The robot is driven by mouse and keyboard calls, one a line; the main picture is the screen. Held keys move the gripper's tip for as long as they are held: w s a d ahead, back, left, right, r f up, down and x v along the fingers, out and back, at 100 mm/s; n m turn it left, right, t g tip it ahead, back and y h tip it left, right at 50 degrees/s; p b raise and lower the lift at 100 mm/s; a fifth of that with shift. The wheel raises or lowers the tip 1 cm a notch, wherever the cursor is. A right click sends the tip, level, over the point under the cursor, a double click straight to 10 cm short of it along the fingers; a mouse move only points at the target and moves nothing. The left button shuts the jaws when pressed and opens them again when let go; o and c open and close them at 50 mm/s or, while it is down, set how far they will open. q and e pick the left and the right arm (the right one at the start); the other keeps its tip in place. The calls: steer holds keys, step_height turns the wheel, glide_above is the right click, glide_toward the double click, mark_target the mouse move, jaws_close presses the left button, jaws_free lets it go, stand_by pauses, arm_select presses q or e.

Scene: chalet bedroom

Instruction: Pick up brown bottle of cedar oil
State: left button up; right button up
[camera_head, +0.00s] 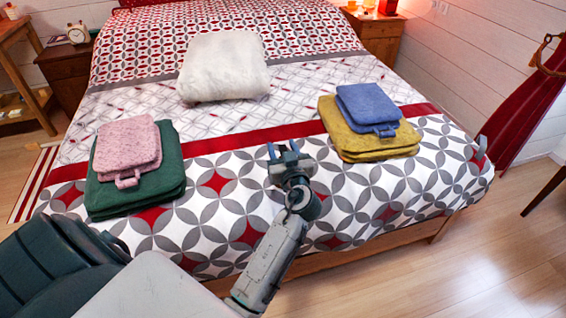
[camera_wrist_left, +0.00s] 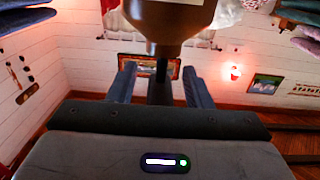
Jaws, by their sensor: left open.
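The brown bottle (camera_wrist_left: 165,24) is in the left wrist view, which looks upside down. Its rounded brown shoulder and part of a pale label fill the top middle. Its dark narrow top (camera_wrist_left: 160,82) points toward my left gripper and shows between the two fingers, with gaps on both sides. My left gripper (camera_head: 283,150) is open over the front middle of the patterned bed (camera_head: 330,205) in the head view; it also shows in the left wrist view (camera_wrist_left: 160,88). I cannot make out the bottle in the head view. My right gripper is not in view.
Pink (camera_head: 127,146) and green (camera_head: 140,196) folded towels lie left of the gripper; blue (camera_head: 367,105) and yellow (camera_head: 375,146) ones lie right. A white cushion (camera_head: 223,65) is behind. A nightstand (camera_head: 68,75) and wooden floor (camera_head: 480,270) flank the bed.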

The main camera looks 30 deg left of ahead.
arm_select(q)
steer(key=shift+s+d+r, duration=0.1)
steer(key=shift+d, duration=0.1)
steer(key=c, duration=1)
steer(key=shift+a+r, duration=0.1)
